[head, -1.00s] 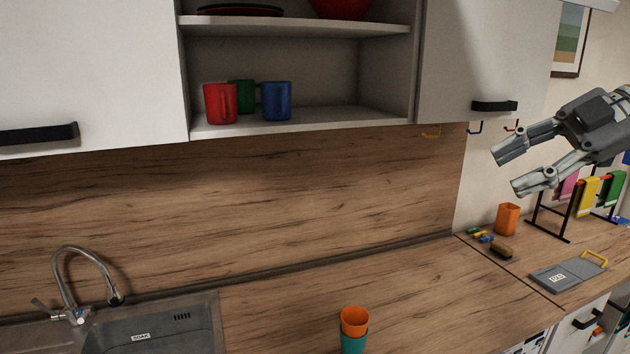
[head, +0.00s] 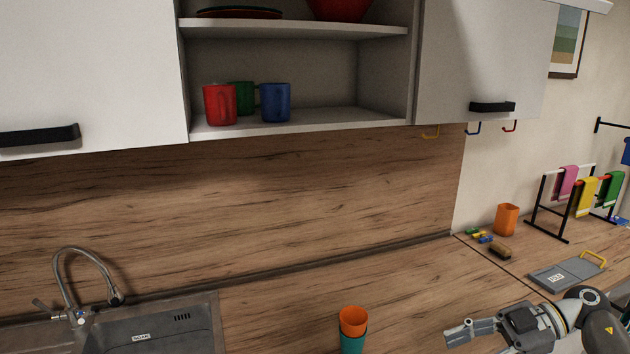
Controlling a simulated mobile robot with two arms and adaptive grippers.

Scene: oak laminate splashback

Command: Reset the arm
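My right gripper (head: 462,343) is at the lower right of the head view, in front of the counter. It points left and is empty. One finger shows clearly and the other is largely cut off by the bottom edge, with a gap between them. My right arm (head: 590,318) comes in from the right edge. My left gripper is not in view.
An orange cup (head: 352,320) stacked in a teal cup (head: 352,343) stands left of the gripper. A grey cutting board (head: 566,275), brown brush (head: 500,251), orange container (head: 507,219) and towel rack (head: 540,205) are behind it. Mugs (head: 220,104) stand on the shelf. The middle counter is clear.

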